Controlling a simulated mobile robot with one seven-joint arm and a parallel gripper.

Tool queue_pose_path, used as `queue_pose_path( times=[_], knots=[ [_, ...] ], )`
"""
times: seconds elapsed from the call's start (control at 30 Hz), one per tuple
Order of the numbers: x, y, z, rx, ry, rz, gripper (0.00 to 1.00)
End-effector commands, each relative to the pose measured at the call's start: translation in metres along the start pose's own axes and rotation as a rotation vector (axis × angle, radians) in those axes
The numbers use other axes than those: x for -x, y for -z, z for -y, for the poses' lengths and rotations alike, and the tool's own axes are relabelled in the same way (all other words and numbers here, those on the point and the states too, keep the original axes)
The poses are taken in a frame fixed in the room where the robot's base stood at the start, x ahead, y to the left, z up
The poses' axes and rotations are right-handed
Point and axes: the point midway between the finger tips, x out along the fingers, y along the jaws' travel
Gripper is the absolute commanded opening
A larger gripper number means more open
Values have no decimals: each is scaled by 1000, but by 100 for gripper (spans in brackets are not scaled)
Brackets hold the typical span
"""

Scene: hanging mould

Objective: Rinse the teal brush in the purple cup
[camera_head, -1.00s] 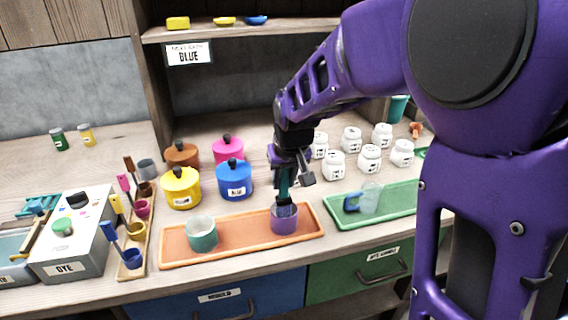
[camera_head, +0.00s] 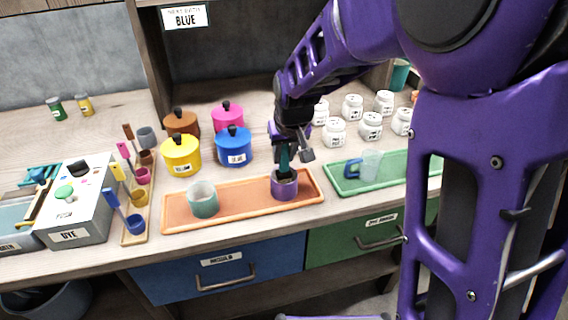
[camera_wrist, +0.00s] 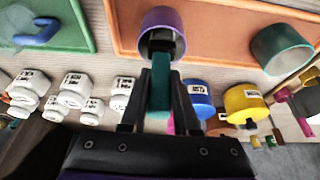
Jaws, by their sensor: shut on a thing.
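The purple cup (camera_head: 285,190) stands on the right part of the orange tray (camera_head: 240,203). My gripper (camera_head: 288,155) is directly above the cup, pointing down. It is shut on the teal brush (camera_wrist: 160,92), whose handle shows between the fingers in the wrist view. The brush's lower end is inside the purple cup (camera_wrist: 163,18); the bristles are hidden by the cup wall. A teal cup (camera_head: 203,200) stands on the left part of the same tray, apart from the gripper.
Lidded pots in yellow (camera_head: 181,155), blue (camera_head: 233,147), brown and pink stand behind the tray. Several white jars (camera_head: 334,132) are behind to the right. A green tray (camera_head: 350,187) with a clear, blue-handled vessel lies right. A brush rack and dye box (camera_head: 75,210) stand left.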

Motion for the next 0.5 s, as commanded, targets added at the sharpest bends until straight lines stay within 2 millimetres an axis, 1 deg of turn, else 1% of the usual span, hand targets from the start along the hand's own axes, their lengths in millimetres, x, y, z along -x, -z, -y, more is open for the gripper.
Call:
queue_pose_path(
  times=[0.17, 0.5],
  knots=[
    [7, 3, 0, 0, 0, -1, 0],
    [33, 14, 0, 0, 0, -1, 0]
  ],
)
